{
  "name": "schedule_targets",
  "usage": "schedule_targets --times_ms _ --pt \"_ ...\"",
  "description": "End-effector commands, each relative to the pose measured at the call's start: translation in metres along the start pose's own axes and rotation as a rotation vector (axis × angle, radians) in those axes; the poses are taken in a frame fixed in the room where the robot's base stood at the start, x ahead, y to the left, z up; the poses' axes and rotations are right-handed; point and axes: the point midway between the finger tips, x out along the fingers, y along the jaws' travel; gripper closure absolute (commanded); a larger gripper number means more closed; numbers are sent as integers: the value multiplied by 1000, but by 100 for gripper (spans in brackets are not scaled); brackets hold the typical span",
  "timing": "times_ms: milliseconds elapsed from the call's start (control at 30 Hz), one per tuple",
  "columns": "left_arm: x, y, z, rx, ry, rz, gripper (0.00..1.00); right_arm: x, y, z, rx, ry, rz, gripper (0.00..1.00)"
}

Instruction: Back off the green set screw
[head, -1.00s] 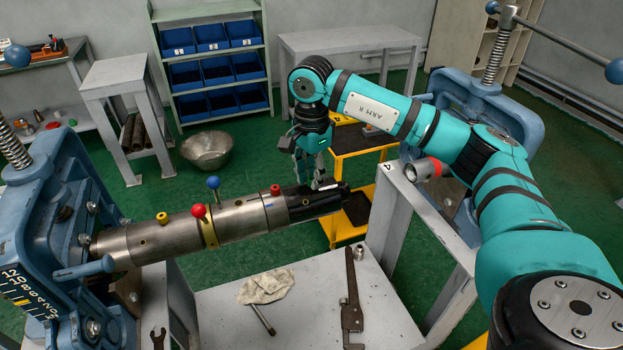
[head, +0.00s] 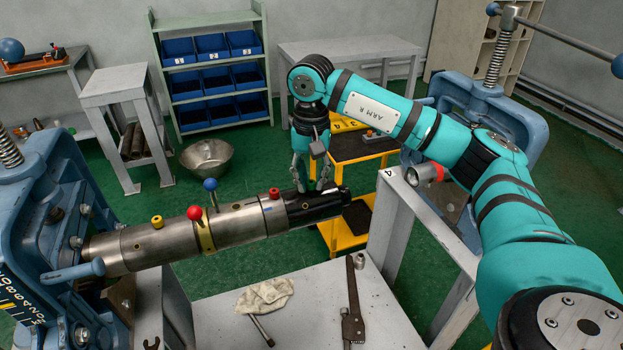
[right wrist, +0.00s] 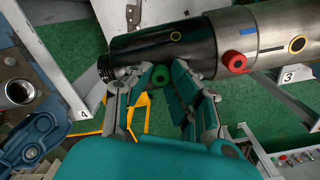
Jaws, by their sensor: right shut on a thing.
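The pipe (head: 235,222) lies clamped in the blue vise (head: 45,215) at the left, with a black end section (head: 310,210) reaching right. A red set screw (head: 274,193), a red ball knob (head: 194,213), a blue ball knob (head: 210,185) and a yellow set screw (head: 157,221) stand on it. My right gripper (head: 313,188) is at the black section. In the right wrist view its fingers straddle the green set screw (right wrist: 160,76) and are shut on it. The green screw is hidden in the head view. My left gripper is not in view.
A second blue vise (head: 480,110) stands at the right. On the grey bench (head: 290,325) below the pipe lie a rag (head: 264,296), a rod (head: 262,330) and a pipe wrench (head: 352,310). A yellow cart (head: 340,232) stands behind the pipe's free end.

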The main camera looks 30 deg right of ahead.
Motion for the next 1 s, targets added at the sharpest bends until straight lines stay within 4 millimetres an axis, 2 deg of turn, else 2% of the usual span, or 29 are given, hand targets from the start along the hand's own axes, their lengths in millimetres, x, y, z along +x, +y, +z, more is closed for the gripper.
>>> schedule_targets --times_ms 33,667,700,800,867,1000 --pt "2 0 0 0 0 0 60 5 0 2 -19 -8 9 100" --pt "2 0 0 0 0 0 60 6 1 3 -70 -12 11 100" --pt "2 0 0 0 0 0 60 6 1 3 -70 -12 11 79" --pt "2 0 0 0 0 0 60 6 0 3 -69 -11 10 66" --pt "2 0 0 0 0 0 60 5 0 3 -69 -9 9 58" --pt "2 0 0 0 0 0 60 4 0 2 -67 -6 6 58"
